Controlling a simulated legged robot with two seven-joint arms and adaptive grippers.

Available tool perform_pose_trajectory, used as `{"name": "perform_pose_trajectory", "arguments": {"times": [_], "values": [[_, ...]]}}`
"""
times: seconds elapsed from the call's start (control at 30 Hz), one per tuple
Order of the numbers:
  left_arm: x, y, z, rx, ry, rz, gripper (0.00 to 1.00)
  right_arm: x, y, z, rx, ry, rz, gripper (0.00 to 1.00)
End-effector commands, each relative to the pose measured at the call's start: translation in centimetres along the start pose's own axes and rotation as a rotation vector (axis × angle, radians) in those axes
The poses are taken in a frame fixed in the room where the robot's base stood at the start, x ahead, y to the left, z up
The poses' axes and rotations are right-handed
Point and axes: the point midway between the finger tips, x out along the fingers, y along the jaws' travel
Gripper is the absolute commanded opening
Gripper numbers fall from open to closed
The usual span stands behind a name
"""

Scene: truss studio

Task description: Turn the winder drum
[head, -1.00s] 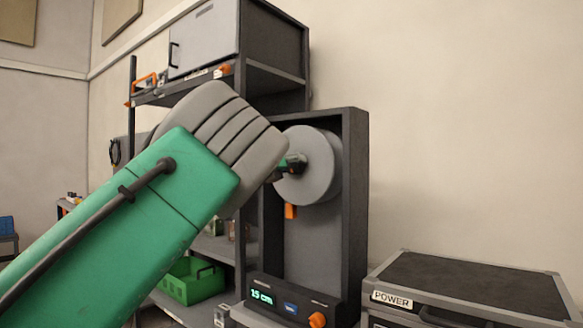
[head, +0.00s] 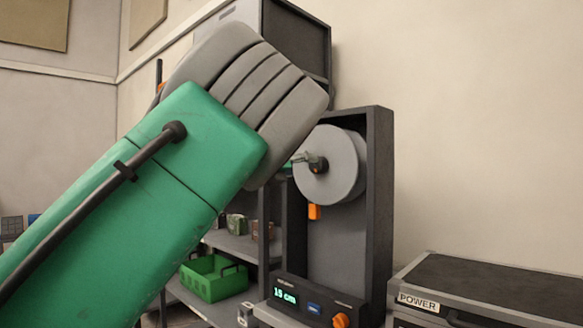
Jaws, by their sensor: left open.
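The winder drum (head: 342,180) is a light grey disc mounted in a tall dark frame (head: 381,200). A dark knob (head: 319,164) stands out from the drum's face. My left arm comes in from the left and covers much of the view. Only a small part of my left gripper (head: 302,160) shows past the arm, at the drum's left side close to the knob. It is open; whether it touches the knob I cannot tell. My right gripper is not in view.
Below the drum, a panel has a lit display (head: 285,295) reading about 19 cm and an orange knob (head: 340,320). A case marked POWER (head: 480,285) stands at the right.

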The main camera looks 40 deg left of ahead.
Motion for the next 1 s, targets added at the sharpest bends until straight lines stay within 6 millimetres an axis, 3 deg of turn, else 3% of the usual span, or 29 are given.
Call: {"name": "perform_pose_trajectory", "arguments": {"times": [0.1, 0.3, 0.87, 1.0], "values": [[-2.1, 0.0, 0.0, -0.001, -0.001, 0.001, 0.64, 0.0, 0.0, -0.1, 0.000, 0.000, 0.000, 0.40], [-3.8, -0.1, -0.2, 0.000, 0.002, -0.001, 0.64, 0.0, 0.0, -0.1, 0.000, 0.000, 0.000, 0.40], [-3.9, 0.0, -0.2, 0.000, 0.002, -0.001, 0.64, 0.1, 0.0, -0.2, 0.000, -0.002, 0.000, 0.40], [-3.4, 0.8, -1.8, -0.054, 0.015, 0.012, 0.64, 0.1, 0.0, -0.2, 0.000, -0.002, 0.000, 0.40]]}}
